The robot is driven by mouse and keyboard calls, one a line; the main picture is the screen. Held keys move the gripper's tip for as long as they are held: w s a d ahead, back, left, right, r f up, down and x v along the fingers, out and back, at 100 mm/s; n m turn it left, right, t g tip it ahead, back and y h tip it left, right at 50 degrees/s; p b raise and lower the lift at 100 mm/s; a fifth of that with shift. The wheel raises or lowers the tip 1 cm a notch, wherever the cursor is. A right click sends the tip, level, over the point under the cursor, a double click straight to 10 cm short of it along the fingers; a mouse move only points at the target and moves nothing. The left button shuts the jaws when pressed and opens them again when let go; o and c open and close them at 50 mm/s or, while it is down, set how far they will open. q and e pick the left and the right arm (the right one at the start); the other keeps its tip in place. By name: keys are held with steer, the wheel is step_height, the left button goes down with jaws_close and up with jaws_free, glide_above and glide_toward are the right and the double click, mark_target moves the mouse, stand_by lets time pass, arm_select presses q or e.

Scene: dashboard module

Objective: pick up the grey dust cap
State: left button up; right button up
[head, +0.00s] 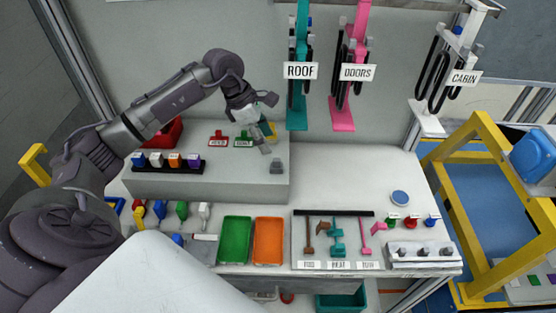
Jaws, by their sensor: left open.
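A small grey block-like piece (276,166), which looks like the grey dust cap, sits on top of the raised grey step (225,186), near its right end. My left gripper (267,141) reaches in from the left and hangs open just above and behind the cap in the picture. Its fingers are apart from the cap and appear to hold nothing. A yellow-orange item (271,130) shows partly behind the fingers. My right gripper is not in view.
On the step stand a black rack (168,166) of coloured connectors, a red label piece (217,139) and a green one (243,139). Below are a green tray (234,240), an orange tray (268,240) and a tool board (300,228). Harness hangers (298,110) rise behind.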

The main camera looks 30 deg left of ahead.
mark_target(275, 159)
arm_select(q)
steer(key=x, duration=0.3)
steer(key=shift+p, duration=0.3)
steer(key=p+x, duration=0.1)
steer(key=x, duration=0.2)
steer(key=shift+s+a+f+p, duration=0.1)
steer(key=shift+f+p, duration=0.05)
steer(key=shift+p, duration=0.2)
steer(key=p+x, duration=0.1)
steer(key=x, duration=0.2)
steer(key=shift+a+f, duration=0.1)
steer(key=shift+f, duration=0.25)
steer(key=c, duration=0.8)
steer(key=shift+c, duration=0.2)
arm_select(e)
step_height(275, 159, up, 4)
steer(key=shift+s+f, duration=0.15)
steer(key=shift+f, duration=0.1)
